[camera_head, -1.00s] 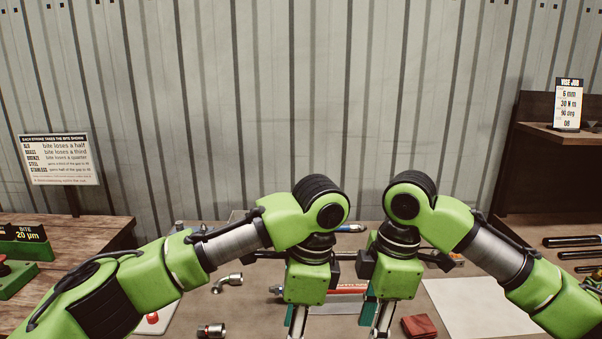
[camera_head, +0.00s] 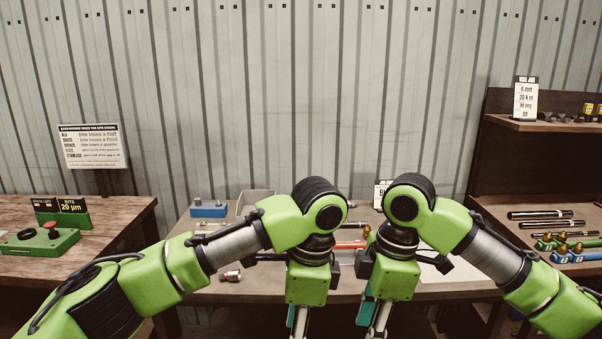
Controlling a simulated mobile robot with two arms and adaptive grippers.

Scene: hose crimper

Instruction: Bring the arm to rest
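My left arm comes in from the left and my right arm from the right, both green. Both are bent, with the wrists pointing down side by side in front of the middle bench. My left gripper (camera_head: 299,322) shows only its upper part at the bottom edge of the picture. My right gripper (camera_head: 376,322) is cut off there in the same way. The fingertips of both are out of the picture, so I cannot see whether they are open or shut or hold anything.
The middle bench (camera_head: 210,290) carries a blue block (camera_head: 208,209), a metal fitting (camera_head: 231,275) and a grey bin (camera_head: 257,199). A left bench (camera_head: 110,215) holds a green box with a red button (camera_head: 40,241). Dark rods (camera_head: 540,214) and colored tools lie on the right bench.

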